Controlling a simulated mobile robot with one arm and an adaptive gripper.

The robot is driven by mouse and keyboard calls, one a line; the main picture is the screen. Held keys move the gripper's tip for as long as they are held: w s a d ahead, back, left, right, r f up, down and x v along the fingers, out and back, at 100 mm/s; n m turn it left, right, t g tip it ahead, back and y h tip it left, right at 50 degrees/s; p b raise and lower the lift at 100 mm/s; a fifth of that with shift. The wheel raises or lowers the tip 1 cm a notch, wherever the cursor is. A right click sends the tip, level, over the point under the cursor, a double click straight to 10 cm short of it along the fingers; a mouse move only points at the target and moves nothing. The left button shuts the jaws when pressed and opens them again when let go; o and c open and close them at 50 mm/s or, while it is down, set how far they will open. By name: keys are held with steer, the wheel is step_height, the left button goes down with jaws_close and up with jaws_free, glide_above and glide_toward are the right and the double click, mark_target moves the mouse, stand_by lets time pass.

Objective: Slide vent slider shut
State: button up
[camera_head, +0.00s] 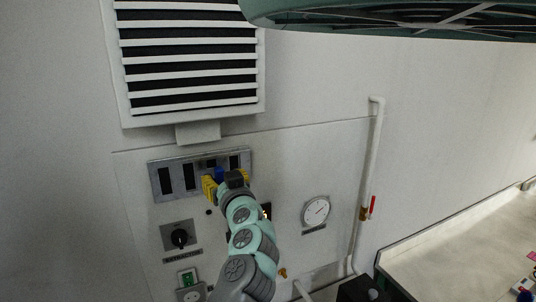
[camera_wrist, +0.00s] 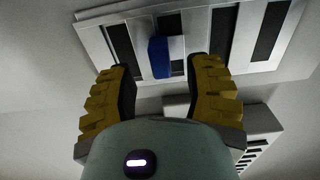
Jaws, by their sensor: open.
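The vent slider panel (camera_head: 160,168) is a grey plate with several dark upright slots, fixed to the wall below the louvred grille. Its blue knob (camera_head: 219,173) shows near the middle, just by my gripper (camera_head: 225,181). In the wrist view the blue knob (camera_wrist: 159,57) appears between the two yellow fingers of my gripper (camera_wrist: 164,72), with gaps on both sides. The fingers are open. Some dark slots show on both sides of the knob, so the vent has open gaps. My gripper hides part of the panel's lower right in the head view.
A louvred grille (camera_head: 190,62) hangs above the panel. Below are a black rotary switch (camera_head: 180,237) and a green switch (camera_head: 187,278). A round gauge (camera_head: 316,210) and a white pipe (camera_head: 373,150) with a red-handled valve (camera_head: 372,206) stand to the right.

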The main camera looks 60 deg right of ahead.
mark_target(221, 176)
steer(key=shift+p+x, duration=0.7)
steer(key=shift+x, duration=0.85)
steer(key=shift+a, duration=0.1)
steer(key=shift+c, duration=0.2)
jaws_close()
